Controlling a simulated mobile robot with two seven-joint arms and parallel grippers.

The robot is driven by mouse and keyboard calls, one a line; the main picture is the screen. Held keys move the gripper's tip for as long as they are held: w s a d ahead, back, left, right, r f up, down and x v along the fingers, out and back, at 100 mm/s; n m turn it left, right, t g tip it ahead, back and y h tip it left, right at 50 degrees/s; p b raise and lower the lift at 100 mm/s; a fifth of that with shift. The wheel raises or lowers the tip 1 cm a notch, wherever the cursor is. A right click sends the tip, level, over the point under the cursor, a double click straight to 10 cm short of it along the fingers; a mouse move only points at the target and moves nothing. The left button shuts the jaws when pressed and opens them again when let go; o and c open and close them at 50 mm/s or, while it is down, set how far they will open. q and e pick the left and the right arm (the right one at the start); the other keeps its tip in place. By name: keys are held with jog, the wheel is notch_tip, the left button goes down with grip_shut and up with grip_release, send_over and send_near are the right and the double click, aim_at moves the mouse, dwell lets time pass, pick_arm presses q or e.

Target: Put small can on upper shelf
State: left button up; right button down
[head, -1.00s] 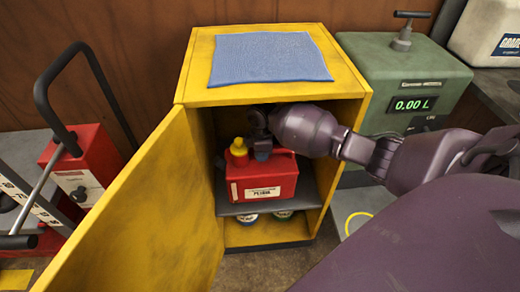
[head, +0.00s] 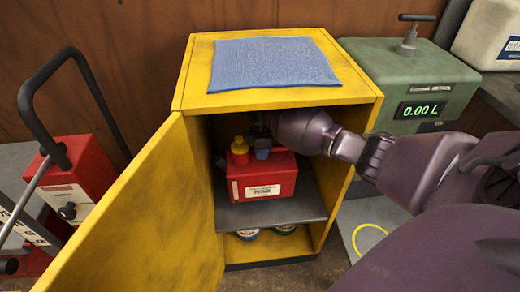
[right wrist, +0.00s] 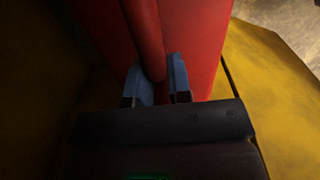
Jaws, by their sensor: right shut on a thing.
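My right gripper (head: 262,148) reaches in under the cabinet top from the right and is shut on the can's handle. In the right wrist view the blue fingers (right wrist: 163,82) are on either side of the red handle (right wrist: 148,40). My left gripper is not in view.
The cabinet door (head: 150,205) stands open toward the front left. Two round tins (head: 285,229) sit below the shelf. A blue cloth (head: 272,63) lies on top. A green box with a display (head: 425,110) is at right, a red machine (head: 75,175) at left.

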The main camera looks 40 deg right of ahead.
jog(key=shift+w+r, duration=0.15)
jog(key=shift+f, duration=0.25)
notch_tip(320, 180, down, 5)
jog(key=shift+r+b, duration=0.2)
jog(key=shift+b, duration=0.8)
jog(key=shift+d, duration=0.15)
jog(key=shift+w+r, duration=0.15)
jog(key=shift+r, duration=0.05)
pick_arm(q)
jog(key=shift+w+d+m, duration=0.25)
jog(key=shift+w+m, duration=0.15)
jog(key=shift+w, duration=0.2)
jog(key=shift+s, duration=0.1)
pick_arm(e)
jog(key=shift+f, duration=0.15)
jog(key=c, duration=1.1)
grip_release()
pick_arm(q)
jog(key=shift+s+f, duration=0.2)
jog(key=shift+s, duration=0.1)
pick_arm(e)
jog(key=shift+o, duration=0.2)
jog(key=shift+f, duration=0.1)
